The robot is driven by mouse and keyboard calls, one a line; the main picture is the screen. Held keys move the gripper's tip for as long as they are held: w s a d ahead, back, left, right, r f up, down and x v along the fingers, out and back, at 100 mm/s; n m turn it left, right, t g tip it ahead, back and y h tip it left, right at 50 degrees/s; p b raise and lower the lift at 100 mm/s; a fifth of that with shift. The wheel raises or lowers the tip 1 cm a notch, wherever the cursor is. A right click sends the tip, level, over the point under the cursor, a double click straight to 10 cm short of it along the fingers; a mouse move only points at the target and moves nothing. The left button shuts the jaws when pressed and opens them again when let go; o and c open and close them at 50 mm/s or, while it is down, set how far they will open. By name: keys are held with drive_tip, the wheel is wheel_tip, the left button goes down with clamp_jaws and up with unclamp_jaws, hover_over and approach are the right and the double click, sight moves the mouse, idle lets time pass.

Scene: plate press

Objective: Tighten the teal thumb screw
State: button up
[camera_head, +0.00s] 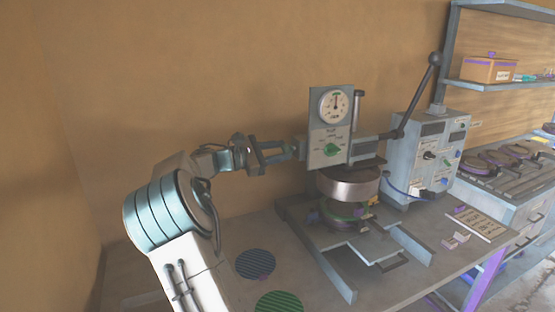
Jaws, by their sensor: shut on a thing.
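The teal thumb screw (291,148) shows as a small teal bit at the left side of the press's grey panel (327,150). My gripper (287,153) comes from the left, and its fingertips are shut on the screw. The fingers hide most of the screw, so its turn angle and how deep it sits cannot be seen.
Below the panel is a round metal press head (347,187) over a green ring (342,209). A lever (416,95) rises at the right beside a grey control box (433,155). Two striped discs, dark (256,263) and green (279,302), lie on the table.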

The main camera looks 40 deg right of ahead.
drive_tip(key=shift+m+b, duration=11.65)
drive_tip(key=shift+m, duration=3.55)
drive_tip(key=o, duration=1)
